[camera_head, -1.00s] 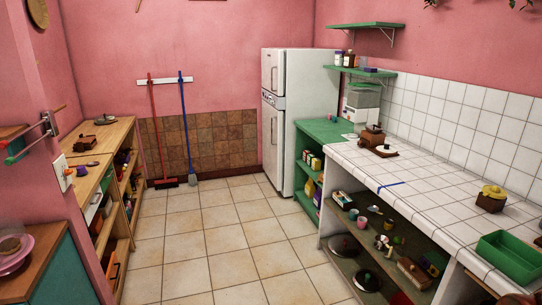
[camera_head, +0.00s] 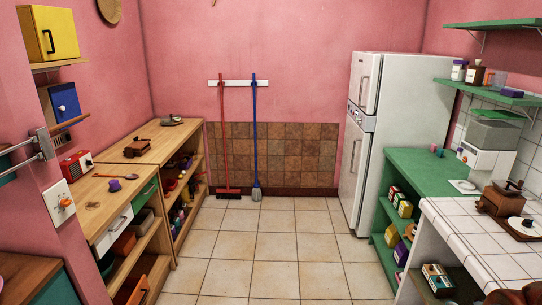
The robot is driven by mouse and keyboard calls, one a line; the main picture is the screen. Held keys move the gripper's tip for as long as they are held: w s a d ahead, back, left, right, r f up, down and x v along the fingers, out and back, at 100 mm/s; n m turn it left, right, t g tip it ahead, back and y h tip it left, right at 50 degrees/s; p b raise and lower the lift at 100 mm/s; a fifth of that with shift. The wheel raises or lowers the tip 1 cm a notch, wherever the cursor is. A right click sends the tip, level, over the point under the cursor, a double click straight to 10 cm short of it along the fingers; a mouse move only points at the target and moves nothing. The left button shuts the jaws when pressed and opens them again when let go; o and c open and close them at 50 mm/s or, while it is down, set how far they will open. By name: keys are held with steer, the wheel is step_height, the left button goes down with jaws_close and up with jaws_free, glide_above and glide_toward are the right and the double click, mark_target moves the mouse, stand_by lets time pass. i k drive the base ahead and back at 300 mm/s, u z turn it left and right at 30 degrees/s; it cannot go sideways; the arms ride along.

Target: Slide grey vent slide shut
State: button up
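I cannot pick out a grey vent slide for certain in the head view. A small grey block on metal rods (camera_head: 42,144) sticks out from the pink wall edge at the far left; I cannot tell whether it is the vent slide. Below it a white wall plate with an orange knob (camera_head: 63,204) is fixed to the same wall. My gripper is not in view.
A wooden shelf unit (camera_head: 160,146) lines the left wall. A white fridge (camera_head: 392,130) and green cabinet (camera_head: 415,163) stand at right, before a white tiled counter (camera_head: 455,232). A red broom (camera_head: 222,140) and blue mop (camera_head: 254,140) hang behind. The tiled floor (camera_head: 272,245) between is clear.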

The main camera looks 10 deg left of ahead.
mark_target(66, 137)
steer(key=u, duration=0.6)
steer(key=i, duration=1.7)
steer(key=u, duration=1.3)
steer(key=i, duration=0.95)
steer(key=u, duration=0.5)
steer(key=k, duration=0.6)
steer(key=z, duration=0.65)
steer(key=i, duration=1.65)
steer(key=u, duration=1)
steer(key=i, duration=0.65)
steer(key=u, duration=0.7)
